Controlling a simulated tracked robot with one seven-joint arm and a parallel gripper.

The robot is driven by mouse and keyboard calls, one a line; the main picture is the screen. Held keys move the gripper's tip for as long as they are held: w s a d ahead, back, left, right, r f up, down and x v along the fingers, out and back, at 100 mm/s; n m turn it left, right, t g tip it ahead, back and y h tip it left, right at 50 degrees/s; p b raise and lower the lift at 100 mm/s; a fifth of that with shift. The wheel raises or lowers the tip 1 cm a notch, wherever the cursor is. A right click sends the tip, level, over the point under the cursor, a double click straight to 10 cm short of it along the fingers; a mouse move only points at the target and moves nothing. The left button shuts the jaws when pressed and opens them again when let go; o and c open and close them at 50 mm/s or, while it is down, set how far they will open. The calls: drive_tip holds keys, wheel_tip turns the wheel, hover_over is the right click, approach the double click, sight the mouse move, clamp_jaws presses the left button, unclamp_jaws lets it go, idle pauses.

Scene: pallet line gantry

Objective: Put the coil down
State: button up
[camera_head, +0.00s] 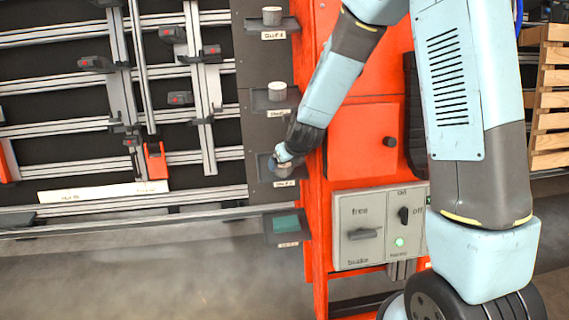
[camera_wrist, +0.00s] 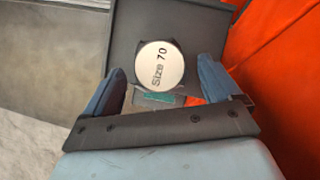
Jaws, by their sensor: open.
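My gripper (camera_wrist: 160,72) is open, with one blue finger on each side of the coil and a visible gap to each finger. In the head view my gripper (camera_head: 284,154) is at the third shelf down (camera_head: 263,176) on the grey post, and it mostly hides the coil there.
Two similar shelves above hold round pieces (camera_head: 271,15) (camera_head: 277,91). A lower shelf holds a green pad (camera_head: 286,224). An orange cabinet (camera_head: 361,142) with a switch panel (camera_head: 377,229) stands close on the right. A railed rack (camera_head: 70,111) is on the left.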

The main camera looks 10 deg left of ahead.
drive_tip(key=v, duration=0.4)
drive_tip(key=shift+s+r, duration=0.1)
drive_tip(key=shift+r, duration=0.05)
